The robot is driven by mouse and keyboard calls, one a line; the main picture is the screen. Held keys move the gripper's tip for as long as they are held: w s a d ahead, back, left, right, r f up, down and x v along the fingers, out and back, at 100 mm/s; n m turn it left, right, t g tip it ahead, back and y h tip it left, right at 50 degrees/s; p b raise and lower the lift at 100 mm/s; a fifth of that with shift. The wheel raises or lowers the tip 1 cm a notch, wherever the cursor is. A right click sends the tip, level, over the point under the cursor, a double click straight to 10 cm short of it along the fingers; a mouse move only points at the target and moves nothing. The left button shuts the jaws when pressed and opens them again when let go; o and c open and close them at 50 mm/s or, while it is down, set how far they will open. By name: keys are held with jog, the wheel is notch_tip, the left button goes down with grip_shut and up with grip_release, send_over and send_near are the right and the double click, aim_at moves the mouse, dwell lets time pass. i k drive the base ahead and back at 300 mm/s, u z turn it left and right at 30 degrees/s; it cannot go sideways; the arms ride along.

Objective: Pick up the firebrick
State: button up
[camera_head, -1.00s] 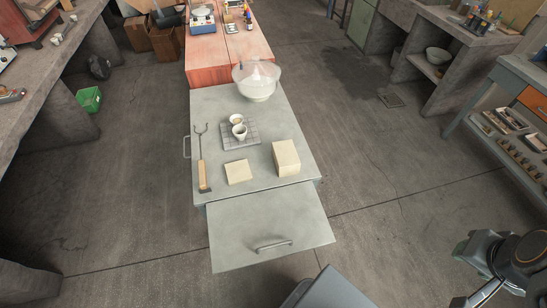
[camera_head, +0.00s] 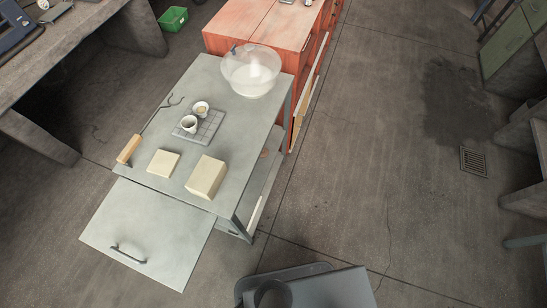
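A thick cream block (camera_head: 206,177), which looks like the firebrick, sits on the grey bench top (camera_head: 222,142) near its front right edge. A thinner, square cream slab (camera_head: 163,163) lies just left of it, with a gap between them. Nothing rests on either one. My gripper does not show in the current view.
A gridded pad (camera_head: 207,124) with two small cups stands behind the blocks. A clear bowl (camera_head: 250,72) is at the back. A long fork with a wooden handle (camera_head: 128,149) lies along the left edge. A lower grey panel with a handle (camera_head: 147,232) extends in front.

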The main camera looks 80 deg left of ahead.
aim_at(204, 181)
jog(key=i, duration=1)
jog(key=z, duration=3.15)
jog(key=k, duration=1.8)
jog(key=z, duration=2.35)
